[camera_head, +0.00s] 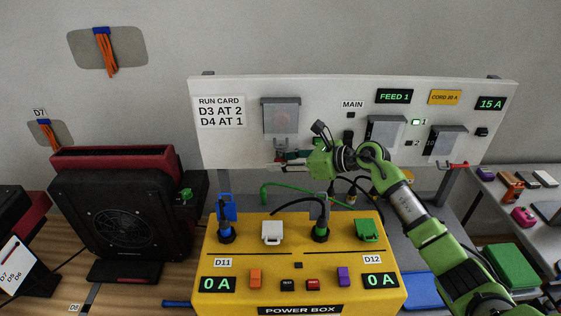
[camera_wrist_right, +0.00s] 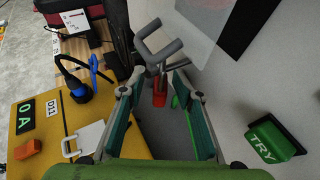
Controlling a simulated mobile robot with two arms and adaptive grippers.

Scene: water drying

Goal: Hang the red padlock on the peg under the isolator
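In the right wrist view, the two teal-padded fingers of this gripper (camera_wrist_right: 161,70) stand apart. A small red body with thin metal above it, apparently the red padlock (camera_wrist_right: 160,92), shows between them with gaps on both sides. A grey hooked bar (camera_wrist_right: 153,45) stands just beyond the fingertips. Whether the padlock hangs on the peg cannot be told. My left gripper is out of view.
The yellow power box (camera_head: 300,265), with plugs and cables, stands below the panel. A black fan heater (camera_head: 120,215) is at left. A green TRY button (camera_wrist_right: 272,140) is beside my right gripper.

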